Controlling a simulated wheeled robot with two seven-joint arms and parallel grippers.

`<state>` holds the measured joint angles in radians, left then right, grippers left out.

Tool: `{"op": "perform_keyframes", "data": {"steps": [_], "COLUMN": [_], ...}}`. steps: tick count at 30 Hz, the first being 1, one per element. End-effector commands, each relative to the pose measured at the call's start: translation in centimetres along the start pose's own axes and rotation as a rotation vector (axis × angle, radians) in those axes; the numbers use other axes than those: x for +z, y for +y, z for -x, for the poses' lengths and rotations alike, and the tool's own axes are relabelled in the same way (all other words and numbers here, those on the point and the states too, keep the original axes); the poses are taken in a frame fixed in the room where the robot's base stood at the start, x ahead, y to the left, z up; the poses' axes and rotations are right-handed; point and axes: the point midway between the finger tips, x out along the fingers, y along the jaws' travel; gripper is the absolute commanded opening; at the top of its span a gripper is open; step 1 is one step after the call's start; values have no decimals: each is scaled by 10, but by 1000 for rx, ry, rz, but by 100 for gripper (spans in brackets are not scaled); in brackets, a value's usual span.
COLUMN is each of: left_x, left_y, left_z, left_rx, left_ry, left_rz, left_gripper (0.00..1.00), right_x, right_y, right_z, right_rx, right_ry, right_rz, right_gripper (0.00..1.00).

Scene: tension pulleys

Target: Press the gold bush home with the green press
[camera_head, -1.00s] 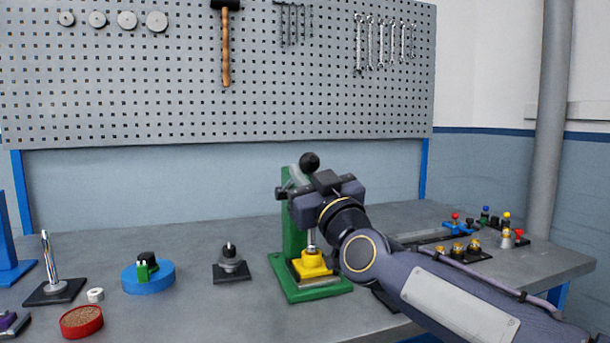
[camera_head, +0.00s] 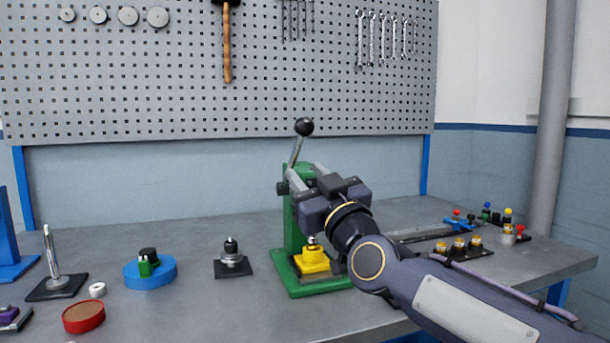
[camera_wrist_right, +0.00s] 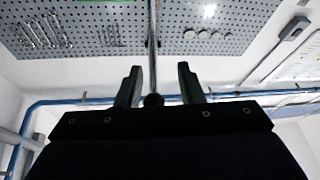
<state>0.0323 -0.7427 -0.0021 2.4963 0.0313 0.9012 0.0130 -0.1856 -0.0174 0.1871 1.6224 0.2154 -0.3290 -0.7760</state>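The green press (camera_head: 289,225) stands at the middle of the bench. Its lever (camera_head: 296,150), with a black ball knob (camera_head: 304,126), points up and slightly right. A yellow block (camera_head: 312,262) sits on the press base with a small shiny piece (camera_head: 311,242) on top; I cannot tell how deep a bush sits in it. My right gripper (camera_head: 304,179) is at the press head, in front of the lever. In the right wrist view its fingers (camera_wrist_right: 156,85) are apart, with a thin rod and dark ball between them, not gripped. My left gripper is out of view.
Several gold-topped pieces (camera_head: 459,243) stand on a black plate to the right. A dark fixture (camera_head: 232,260), a blue disc (camera_head: 149,273), a red dish (camera_head: 83,317) and a post on a base (camera_head: 54,272) stand left. The bench front is clear between them.

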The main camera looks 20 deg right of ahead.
Motion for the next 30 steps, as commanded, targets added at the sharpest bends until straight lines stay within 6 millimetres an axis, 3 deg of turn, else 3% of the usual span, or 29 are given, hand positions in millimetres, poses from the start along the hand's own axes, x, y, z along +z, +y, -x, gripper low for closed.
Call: {"op": "perform_keyframes", "data": {"steps": [3,10,26,30], "left_x": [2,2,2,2], "left_y": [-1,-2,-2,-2], "left_z": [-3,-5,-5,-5], "left_rx": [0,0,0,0], "left_ry": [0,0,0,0], "left_rz": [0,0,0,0], "left_gripper": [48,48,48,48], "right_x": [1,1,2,18], "right_y": [0,0,0,-2], "right_z": [24,55,62,73], "right_rx": [1,0,-1,-27], "right_ry": [0,-1,-3,-65], "right_rz": [2,2,1,-18], "right_gripper": [34,34,34,34]}}
